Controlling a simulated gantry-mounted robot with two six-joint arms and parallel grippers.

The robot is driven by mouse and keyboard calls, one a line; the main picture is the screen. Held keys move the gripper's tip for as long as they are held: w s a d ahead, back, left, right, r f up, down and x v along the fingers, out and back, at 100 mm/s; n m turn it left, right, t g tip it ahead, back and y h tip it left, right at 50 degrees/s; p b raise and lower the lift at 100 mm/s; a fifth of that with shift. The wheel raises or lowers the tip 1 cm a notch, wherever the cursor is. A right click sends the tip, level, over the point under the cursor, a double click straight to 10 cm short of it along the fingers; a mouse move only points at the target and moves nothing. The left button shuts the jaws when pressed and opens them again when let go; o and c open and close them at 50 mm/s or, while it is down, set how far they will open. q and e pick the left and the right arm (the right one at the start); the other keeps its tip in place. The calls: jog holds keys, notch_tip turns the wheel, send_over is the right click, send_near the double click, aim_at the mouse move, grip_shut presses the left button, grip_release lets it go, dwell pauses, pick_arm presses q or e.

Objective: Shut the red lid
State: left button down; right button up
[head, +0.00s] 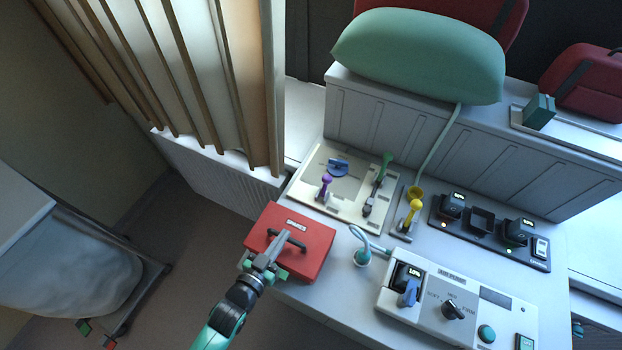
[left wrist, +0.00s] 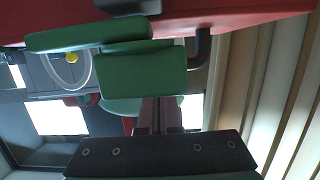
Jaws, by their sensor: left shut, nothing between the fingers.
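The red lid (head: 312,246), with a dark bar handle and a small white label, tops a box at the table's left front corner. It looks nearly flat, but I cannot tell whether it is fully shut. My left gripper (head: 281,240) is shut and empty, its grey fingers over the lid beside the handle. Whether they touch is unclear. In the left wrist view the red lid (left wrist: 240,12) fills the top edge close to my green gripper parts, with the dark handle (left wrist: 202,46) beside them. My right gripper is not in view.
Right of the lid stand a hose fitting (head: 362,257) and a control panel (head: 460,302). Open floor lies to the left.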

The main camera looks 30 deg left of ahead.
pick_arm(q)
jog(key=shift+s+f+g, duration=0.15)
jog(key=shift+s+f, duration=0.1)
jog(key=shift+f, duration=0.2)
jog(key=shift+s+f+g, duration=0.15)
jog(key=shift+s+f, duration=0.05)
jog(key=shift+f, duration=0.25)
jog(key=shift+s+r, duration=0.15)
jog(key=shift+r, duration=0.05)
jog(key=r+v, duration=0.1)
jog(key=v, duration=1)
jog(key=shift+w, duration=0.2)
